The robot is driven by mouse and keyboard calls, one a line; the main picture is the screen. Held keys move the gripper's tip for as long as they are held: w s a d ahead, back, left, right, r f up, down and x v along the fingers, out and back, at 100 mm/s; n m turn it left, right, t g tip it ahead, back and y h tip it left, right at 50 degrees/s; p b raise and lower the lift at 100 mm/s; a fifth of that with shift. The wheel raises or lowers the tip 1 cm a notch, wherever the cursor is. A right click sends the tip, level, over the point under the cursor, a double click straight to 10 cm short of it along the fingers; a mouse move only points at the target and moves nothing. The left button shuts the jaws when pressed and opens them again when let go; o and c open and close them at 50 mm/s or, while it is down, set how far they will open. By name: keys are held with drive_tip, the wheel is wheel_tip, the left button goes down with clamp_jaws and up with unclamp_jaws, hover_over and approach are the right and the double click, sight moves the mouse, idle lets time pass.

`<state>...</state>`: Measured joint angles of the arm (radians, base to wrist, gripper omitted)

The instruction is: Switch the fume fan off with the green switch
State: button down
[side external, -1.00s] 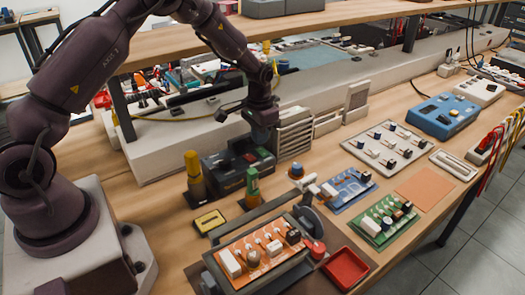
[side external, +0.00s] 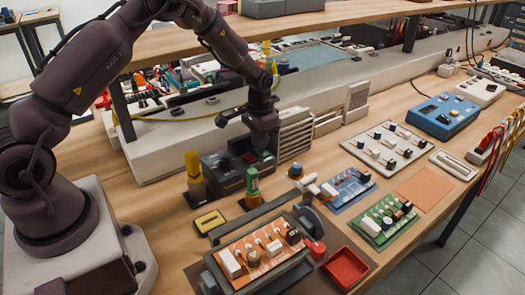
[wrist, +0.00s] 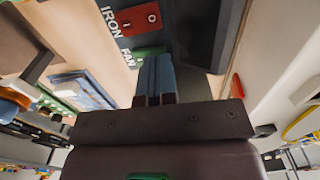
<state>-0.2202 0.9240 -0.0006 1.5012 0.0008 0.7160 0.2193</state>
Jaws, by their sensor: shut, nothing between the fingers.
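The green switch (wrist: 148,52) marked FAN shows in the wrist view, partly covered by my fingertips. It sits on the dark control box (side external: 222,170), beside a red switch (wrist: 138,18) marked IRON. My gripper (wrist: 156,62) is shut and empty, its fingers at the near edge of the green switch; I cannot tell whether they touch it. In the side view my gripper (side external: 268,150) is low over the right back part of the box, and the green switch is not clear there. Which way the green switch is tipped cannot be made out.
A green-topped post (side external: 252,188) and a yellow-topped post (side external: 193,172) stand in front of the box. A grey louvred unit (side external: 296,133) stands close to its right. A circuit board in a holder (side external: 262,256) lies nearer the camera.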

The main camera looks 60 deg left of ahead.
drive_tip(key=shift+f, duration=0.5)
drive_tip(key=shift+r, duration=3.55)
drive_tip(key=s, duration=0.3)
drive_tip(key=shift+d+f+n+g, duration=0.25)
drive_tip(key=shift+d+n+g, duration=0.05)
drive_tip(key=shift+d+g, duration=0.1)
drive_tip(key=s+d+r+t, duration=0.3)
drive_tip(key=s+d+r, duration=0.1)
drive_tip(key=s+r, duration=0.7)
drive_tip(key=s+d+r+t, duration=0.3)
drive_tip(key=s+d+r, duration=0.2)
drive_tip(key=s+r, duration=0.6)
drive_tip(key=shift+s+d+r, duration=0.2)
drive_tip(key=shift+s, duration=0.6)
